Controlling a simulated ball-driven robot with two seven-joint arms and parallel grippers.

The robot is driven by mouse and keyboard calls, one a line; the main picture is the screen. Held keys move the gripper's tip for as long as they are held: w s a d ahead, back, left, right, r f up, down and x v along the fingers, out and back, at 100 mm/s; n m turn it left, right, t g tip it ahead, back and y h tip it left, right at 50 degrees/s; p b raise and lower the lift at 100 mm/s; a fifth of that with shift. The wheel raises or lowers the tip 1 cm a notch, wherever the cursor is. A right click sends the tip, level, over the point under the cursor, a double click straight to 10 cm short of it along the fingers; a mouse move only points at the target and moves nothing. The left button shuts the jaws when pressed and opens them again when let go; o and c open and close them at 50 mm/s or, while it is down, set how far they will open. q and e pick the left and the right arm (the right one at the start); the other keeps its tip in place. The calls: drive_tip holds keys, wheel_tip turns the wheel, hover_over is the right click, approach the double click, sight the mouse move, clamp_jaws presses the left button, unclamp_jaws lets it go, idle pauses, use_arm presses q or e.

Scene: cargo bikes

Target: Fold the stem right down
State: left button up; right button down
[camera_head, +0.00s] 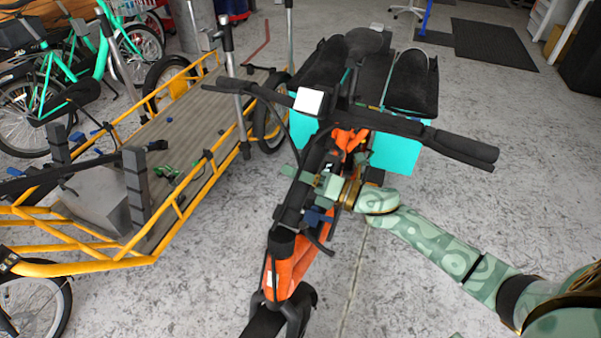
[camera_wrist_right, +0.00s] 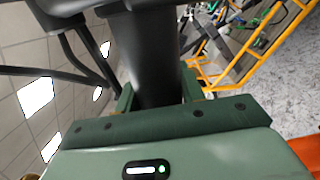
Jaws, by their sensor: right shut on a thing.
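The black stem (camera_head: 290,212) of the orange bike (camera_head: 290,262) stands in the middle of the head view, below a wide black handlebar (camera_head: 462,150) with a white box on it. My right gripper (camera_head: 316,183) reaches in from the right and is shut on the stem. In the right wrist view the dark stem (camera_wrist_right: 150,58) runs between the green fingers of the right gripper (camera_wrist_right: 157,95). A blue part (camera_head: 316,217) sits just below the gripper. The stem's hinge cannot be made out. My left gripper is not in view.
A yellow-framed cargo bike (camera_head: 90,266) with a plank bed stands close on the left. Turquoise panniers (camera_head: 400,152) and black seats (camera_head: 410,80) are behind the handlebar. Green bikes (camera_head: 85,72) stand at the back left. The concrete floor on the right is open.

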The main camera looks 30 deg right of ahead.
drive_tip(key=shift+s+a+r+n, duration=0.25)
drive_tip(key=shift+a+r+n, duration=0.3)
drive_tip(key=shift+r+n, duration=0.3)
drive_tip(key=shift+a, duration=0.1)
drive_tip(key=c, duration=1)
unclamp_jaws()
drive_tip(key=shift+s, duration=0.1)
drive_tip(key=shift+o, duration=0.5)
drive_tip(key=shift+a, duration=0.1)
drive_tip(key=shift+f, duration=0.25)
drive_tip(key=shift+s, duration=0.1)
